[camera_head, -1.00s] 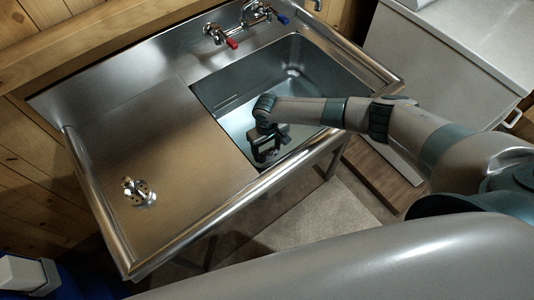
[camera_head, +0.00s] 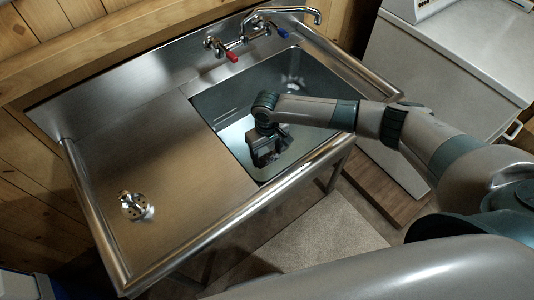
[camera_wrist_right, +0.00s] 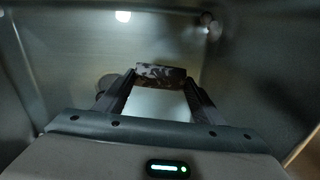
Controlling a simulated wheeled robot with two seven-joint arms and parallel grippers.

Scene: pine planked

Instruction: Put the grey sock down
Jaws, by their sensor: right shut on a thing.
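My right gripper (camera_head: 266,158) reaches down into the sink basin (camera_head: 231,88). In the right wrist view, its two fingers (camera_wrist_right: 158,88) are closed on a small mottled grey and dark roll (camera_wrist_right: 160,73), which looks like the grey sock. The roll lies across between the fingertips, with the pale basin floor behind it. I cannot tell whether it touches the floor. In the head view, the arm and gripper hide the held thing. My left gripper is not in view.
A steel drainboard (camera_head: 165,150) lies left of the basin, with a perforated metal strainer (camera_head: 135,206) on it. Most of the drainboard is bare. The tap (camera_head: 290,12) with red and blue handles stands behind. A white cabinet (camera_head: 450,60) is at the right.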

